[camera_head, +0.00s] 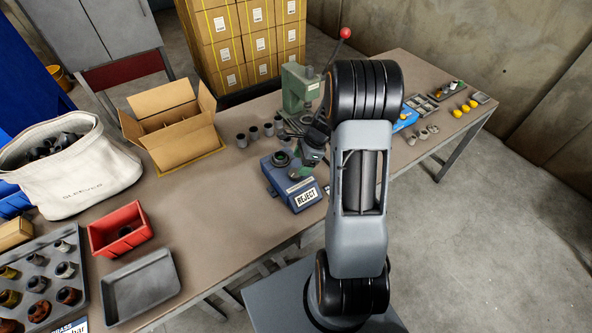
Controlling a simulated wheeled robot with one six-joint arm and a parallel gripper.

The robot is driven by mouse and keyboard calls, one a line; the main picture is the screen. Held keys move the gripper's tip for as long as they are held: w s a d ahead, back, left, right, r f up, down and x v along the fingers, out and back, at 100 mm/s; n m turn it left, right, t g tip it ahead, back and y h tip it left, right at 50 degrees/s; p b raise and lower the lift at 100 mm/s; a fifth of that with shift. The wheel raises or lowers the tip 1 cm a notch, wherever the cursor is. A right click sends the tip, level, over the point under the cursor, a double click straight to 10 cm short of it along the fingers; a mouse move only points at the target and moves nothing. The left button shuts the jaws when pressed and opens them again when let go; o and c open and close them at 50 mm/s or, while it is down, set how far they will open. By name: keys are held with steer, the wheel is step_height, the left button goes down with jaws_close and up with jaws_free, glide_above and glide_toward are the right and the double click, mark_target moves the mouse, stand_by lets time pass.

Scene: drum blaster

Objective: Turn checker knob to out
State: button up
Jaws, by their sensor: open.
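A blue checker box (281,187) stands near the front edge of the table, with a white "REJECT" label (306,197) on its front. A dark round fitting (282,158) sits on its top. I cannot make out the knob; the gripper and arm cover the right side of the box. Whether the gripper touches the box cannot be told.
A green press (300,88) with a red-balled lever (345,34) stands behind. Several grey cylinders (254,133) stand left of it. An open cardboard box (172,125), a red bin (120,229) and a grey tray (141,287) are to the left. Bare tabletop (215,215) lies left of the checker.

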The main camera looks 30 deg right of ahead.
mark_target(295, 172)
steer(key=shift+x, duration=2.65)
steer(key=shift+c, duration=0.3)
steer(key=c, duration=0.8)
steer(key=shift+c, duration=0.2)
steer(key=n+g, duration=0.1)
steer(key=n, duration=0.2)
steer(key=n+g+b, duration=0.1)
steer(key=n, duration=0.2)
steer(key=shift+w+n+g, duration=0.2)
steer(key=shift+n+g, duration=0.1)
steer(key=shift+n, duration=0.1)
steer(key=n+g+b, duration=0.1)
steer(key=n, duration=0.2)
steer(key=n+g+h+b, duration=0.1)
steer(key=n, duration=0.2)
steer(key=shift+n+h, duration=0.3)
steer(key=shift+n, duration=0.2)
